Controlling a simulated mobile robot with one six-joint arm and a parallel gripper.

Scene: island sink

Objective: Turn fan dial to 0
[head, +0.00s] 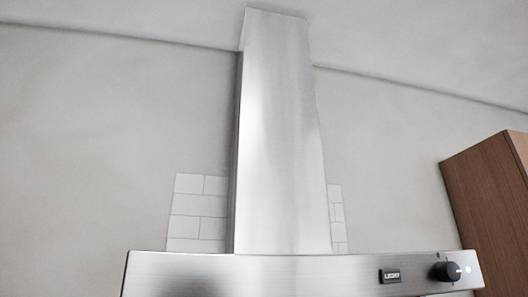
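The fan dial (447,271) is a round black knob at the right end of the front panel of a stainless steel range hood (250,277). Small marks sit around the dial, with a white one just to its right; they are too small to read. The dial's exact setting cannot be told. My gripper is not in view, and nothing touches the dial.
A black label plate (390,276) is on the panel left of the dial. The steel chimney (279,140) rises to the ceiling, with white tiles (198,213) behind it. A wooden cabinet (490,205) hangs close on the right. The space before the panel looks clear.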

